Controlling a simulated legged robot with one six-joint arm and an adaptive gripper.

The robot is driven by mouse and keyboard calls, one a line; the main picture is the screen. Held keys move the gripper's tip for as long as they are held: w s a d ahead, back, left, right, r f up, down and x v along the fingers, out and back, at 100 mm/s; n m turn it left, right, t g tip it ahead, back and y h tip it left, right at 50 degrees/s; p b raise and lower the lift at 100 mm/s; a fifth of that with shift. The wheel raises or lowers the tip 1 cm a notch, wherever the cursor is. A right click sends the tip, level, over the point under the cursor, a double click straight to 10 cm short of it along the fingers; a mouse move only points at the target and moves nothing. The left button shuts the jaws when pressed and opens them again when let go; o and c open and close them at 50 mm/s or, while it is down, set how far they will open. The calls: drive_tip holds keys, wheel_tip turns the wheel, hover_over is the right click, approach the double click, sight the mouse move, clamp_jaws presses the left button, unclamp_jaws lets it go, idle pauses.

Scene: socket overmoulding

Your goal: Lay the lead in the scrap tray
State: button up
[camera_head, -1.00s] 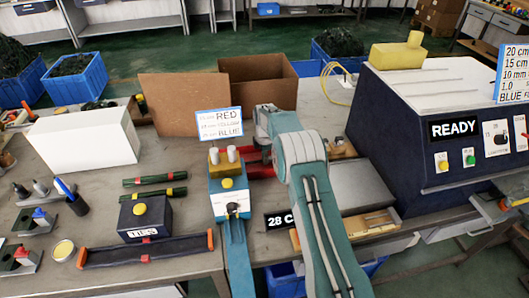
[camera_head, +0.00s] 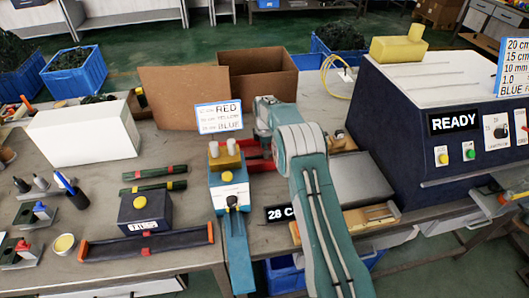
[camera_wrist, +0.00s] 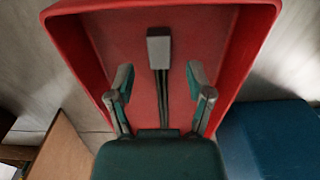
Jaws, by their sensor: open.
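The red scrap tray (camera_wrist: 240,50) fills most of the wrist view. In the head view only a strip of the red tray (camera_head: 260,166) shows, mostly hidden behind my arm. The lead (camera_wrist: 159,50), with a grey block end and thin dark cables, lies over the tray floor in the wrist view, its cables running down behind my gripper body. My gripper (camera_wrist: 160,80) is open, with one finger on each side of the lead and gaps between. Whether the lead rests fully on the floor is hard to tell. My gripper is hidden in the head view.
A blue and yellow device (camera_head: 229,190) stands left of my arm. A cardboard box (camera_head: 255,85) is behind it. The dark machine (camera_head: 440,130) reading READY stands at right. A white block (camera_head: 82,133) and small tools occupy the bench's left side.

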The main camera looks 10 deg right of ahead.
drive_tip(key=s+r+m+t, duration=0.1)
drive_tip(key=s+r+m, duration=0.15)
drive_tip(key=r, duration=0.95)
drive_tip(key=s+r+m, duration=0.2)
drive_tip(key=s+r, duration=0.2)
drive_tip(key=r, duration=0.8)
drive_tip(key=s+r+m+t, duration=0.2)
drive_tip(key=s+r+m, duration=0.2)
drive_tip(key=s+r, duration=0.7)
drive_tip(key=s+f+m+t, duration=0.1)
drive_tip(key=s+m, duration=0.3)
drive_tip(key=s, duration=1)
drive_tip(key=s+f+m+t, duration=0.1)
drive_tip(key=s+f+m, duration=0.2)
drive_tip(key=s, duration=1)
drive_tip(key=shift+s+f+m+t, duration=0.3)
drive_tip(key=shift+s+f+m, duration=0.1)
drive_tip(key=shift+m, duration=0.85)
